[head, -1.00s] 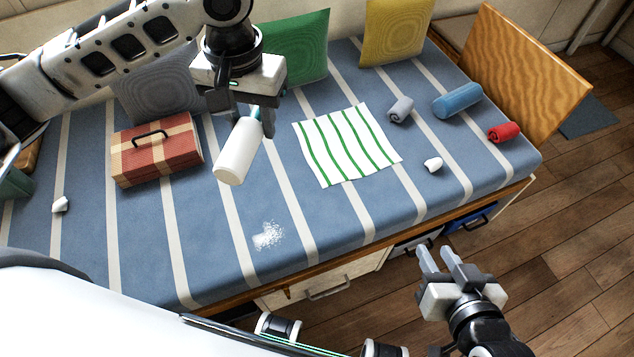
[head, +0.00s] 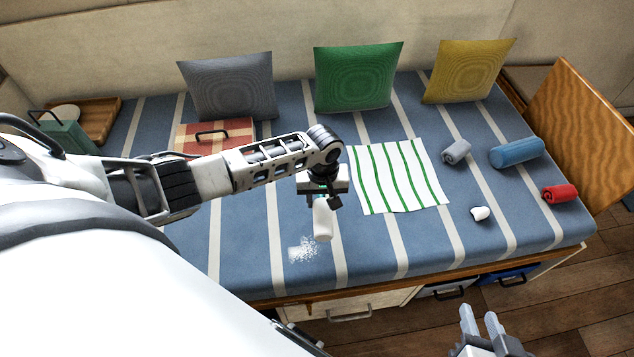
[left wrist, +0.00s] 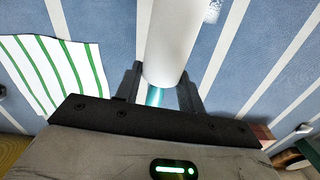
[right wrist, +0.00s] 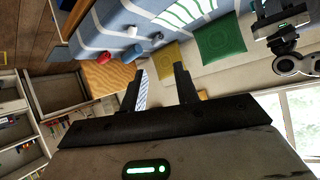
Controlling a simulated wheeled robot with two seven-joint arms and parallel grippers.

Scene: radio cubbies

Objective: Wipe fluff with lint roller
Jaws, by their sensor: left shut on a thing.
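The lint roller (head: 323,221) is a white cylinder with a teal handle, held by my left gripper (head: 322,197) and hanging over the striped bench cushion. In the left wrist view the roller (left wrist: 172,45) points away from the jaws, which are shut on its teal handle (left wrist: 157,97). The fluff (head: 302,249) is a white speckled patch on the blue cushion, just left of and in front of the roller's end. It shows partly at the top of the left wrist view (left wrist: 213,10). I cannot tell whether the roller touches the cushion. My right gripper (head: 480,322) is open and empty, off the bench's front edge.
A white cloth with green stripes (head: 398,175) lies right of the roller. A red plaid box (head: 226,131) is behind my left arm. Several cushions line the back. Rolled cloths (head: 517,152) and a small white object (head: 480,213) lie at the right. The front left cushion is clear.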

